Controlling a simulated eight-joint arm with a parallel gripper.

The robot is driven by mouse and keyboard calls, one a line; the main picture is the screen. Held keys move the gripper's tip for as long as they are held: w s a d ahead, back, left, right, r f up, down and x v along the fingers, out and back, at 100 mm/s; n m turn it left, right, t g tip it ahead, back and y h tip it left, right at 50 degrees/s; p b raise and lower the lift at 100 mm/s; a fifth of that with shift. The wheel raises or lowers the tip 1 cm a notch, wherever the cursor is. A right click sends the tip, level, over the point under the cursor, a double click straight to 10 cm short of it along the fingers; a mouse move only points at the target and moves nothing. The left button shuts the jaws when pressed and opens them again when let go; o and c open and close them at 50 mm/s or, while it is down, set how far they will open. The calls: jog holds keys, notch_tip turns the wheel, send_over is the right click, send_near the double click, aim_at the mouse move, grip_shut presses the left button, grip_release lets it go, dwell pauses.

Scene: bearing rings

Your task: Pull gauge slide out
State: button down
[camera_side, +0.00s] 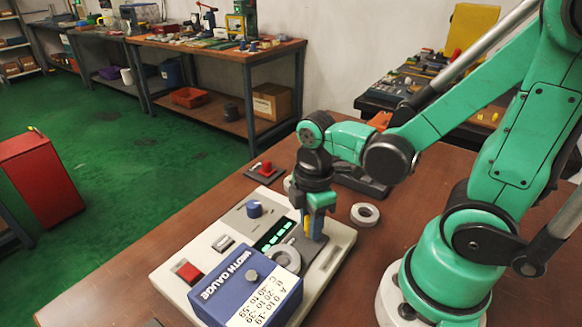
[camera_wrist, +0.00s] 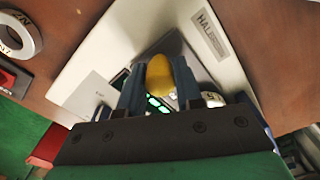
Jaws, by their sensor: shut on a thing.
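The width gauge has a blue housing (camera_side: 245,288) on a cream base (camera_side: 335,262) in the side view. Its grey slide (camera_side: 308,249) lies beside the housing, with a metal ring (camera_side: 284,260) on it next to the housing. My gripper (camera_side: 314,226) points down over the slide. In the wrist view my gripper (camera_wrist: 161,88) has its two blue fingers shut on a yellow handle (camera_wrist: 160,72). The handle (camera_side: 307,222) is mostly hidden by the fingers in the side view. A ring also shows partly behind the fingers in the wrist view (camera_wrist: 212,98).
Another ring (camera_side: 365,214) lies on the brown table right of the gauge. A green lit display (camera_side: 275,236), a blue knob (camera_side: 254,209) and a red button (camera_side: 187,271) are on the base. A red stop button (camera_side: 265,169) stands behind. The table front right of the base is clear.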

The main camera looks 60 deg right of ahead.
jog(key=shift+d, duration=2.8)
jog(key=c, duration=0.8)
grip_release()
jog(key=shift+o, duration=0.2)
jog(key=shift+a, duration=0.1)
notch_tip(320, 180, up, 7)
jog(key=shift+a, duration=0.1)
